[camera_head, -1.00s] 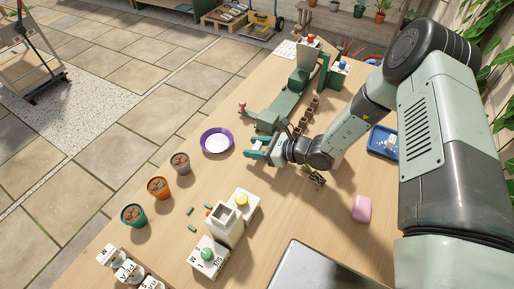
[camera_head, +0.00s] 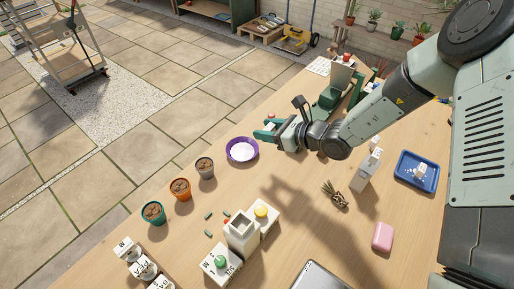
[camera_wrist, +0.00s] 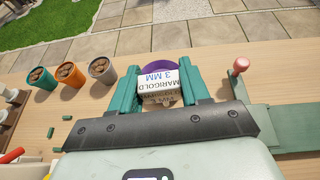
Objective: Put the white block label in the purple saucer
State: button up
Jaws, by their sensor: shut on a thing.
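The white block label (camera_wrist: 157,86), printed "MARIGOLD 3 MM", is between the teal fingers of my gripper (camera_wrist: 157,92) in the wrist view. My gripper is shut on it. In the head view my gripper (camera_head: 268,130) is beside the upper right of the purple saucer (camera_head: 228,151), apparently above the table. The label is too small there to make out clearly. The saucer has a white middle and looks empty. In the wrist view only a purple strip of the saucer (camera_wrist: 164,66) shows beyond the label, which hides the rest.
Three soil-filled pots, grey (camera_head: 204,168), orange (camera_head: 181,190) and green (camera_head: 153,213), line the left table edge. A white block station (camera_head: 240,236) with buttons stands near the front. A blue tray (camera_head: 408,183), pink block (camera_head: 382,237) and twig bundle (camera_head: 334,195) lie right.

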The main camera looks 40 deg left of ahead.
jog(key=s+a, duration=0.2)
jog(key=a, duration=0.6)
send_over(241, 151)
jog(key=shift+m+t, duration=0.4)
notch_tip(241, 151, down, 5)
jog(key=shift+r, duration=0.2)
jog(key=shift+f, duration=2.4)
jog(key=shift+f, duration=0.1)
jog(key=o, duration=1)
jog(key=v, duration=1.2)
jog(key=shift+d, duration=0.1)
